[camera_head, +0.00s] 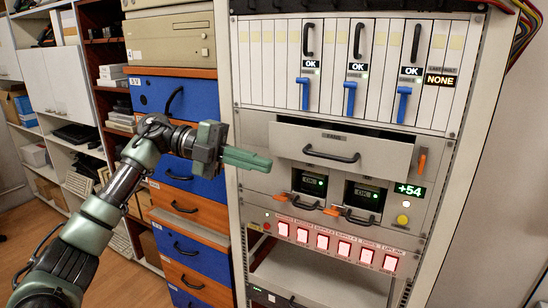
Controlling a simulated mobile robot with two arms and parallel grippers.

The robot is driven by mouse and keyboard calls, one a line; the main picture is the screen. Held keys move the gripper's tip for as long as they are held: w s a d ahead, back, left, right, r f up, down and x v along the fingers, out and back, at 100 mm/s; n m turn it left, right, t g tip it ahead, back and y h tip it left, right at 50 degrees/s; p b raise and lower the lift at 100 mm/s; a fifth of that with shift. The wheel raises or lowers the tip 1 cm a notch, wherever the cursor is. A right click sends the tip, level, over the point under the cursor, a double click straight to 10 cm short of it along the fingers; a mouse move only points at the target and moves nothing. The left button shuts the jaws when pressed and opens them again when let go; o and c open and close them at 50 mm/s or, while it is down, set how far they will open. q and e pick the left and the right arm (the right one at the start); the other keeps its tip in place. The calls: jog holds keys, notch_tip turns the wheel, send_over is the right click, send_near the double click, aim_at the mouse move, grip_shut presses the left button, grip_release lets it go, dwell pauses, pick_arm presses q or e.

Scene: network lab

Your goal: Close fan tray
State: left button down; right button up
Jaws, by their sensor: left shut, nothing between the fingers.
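The fan tray (370,152) is a light grey drawer in the middle of the rack. It has a black bar handle (331,155) on its front. It sticks out from the rack, with a dark gap showing above its front panel. My left gripper (262,161) is shut and empty, just left of the tray, its green fingertips pointing right toward the tray's left end. Whether the fingertips touch the tray I cannot tell. An orange latch (422,161) stands at the tray's right end. My right gripper is not in view.
Above are upright cards with black handles and blue levers (349,98). Below are two modules with orange tabs (334,210), a green "+54" display (409,190) and a row of lit red switches (322,241). A blue and orange drawer cabinet (190,181) stands left of the rack.

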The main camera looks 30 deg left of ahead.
aim_at(280, 150)
pick_arm(q)
notch_tip(280, 150, up, 8)
jog(key=s+a+r+n+t+y+p, duration=0.1)
jog(key=s+a+n+t+y+p, duration=0.15)
jog(key=n+y, duration=1.05)
jog(key=w+d+f+p, duration=0.1)
jog(key=w+f, duration=0.1)
jog(key=w+d+f+n+h+p, duration=0.1)
jog(key=w+d+f, duration=0.1)
jog(key=w+f, duration=0.1)
jog(key=w+d+f+h+p, duration=0.1)
jog(key=w+f, duration=0.1)
jog(key=f, duration=0.1)
jog(key=shift+w+d+n, duration=0.2)
jog(key=shift+n, duration=0.2)
jog(key=shift+w+f+p, duration=0.2)
jog(key=shift+w+p, duration=0.1)
jog(key=shift+w, duration=0.4)
